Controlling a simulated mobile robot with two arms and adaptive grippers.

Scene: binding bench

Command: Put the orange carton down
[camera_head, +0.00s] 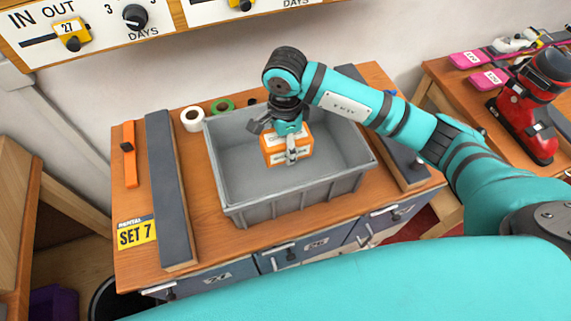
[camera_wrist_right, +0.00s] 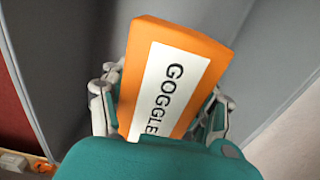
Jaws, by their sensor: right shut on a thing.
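The orange carton (camera_head: 274,155) has white labels and is in my right gripper (camera_head: 290,146), over the inside of the grey bin in the head view. In the right wrist view the carton (camera_wrist_right: 184,70) shows a white label reading "GOGGLE", and the fingers of my right gripper (camera_wrist_right: 162,108) are on both sides of it. The grey bin (camera_head: 300,197) stands on the wooden bench. Whether the carton touches the bin's floor I cannot tell. My left gripper is not in view.
A white roll (camera_head: 193,119) and a green roll (camera_head: 222,105) stand behind the bin. Dark padded strips lie at its left (camera_head: 170,195) and right (camera_head: 400,160). A red boot (camera_head: 530,110) stands on the right table.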

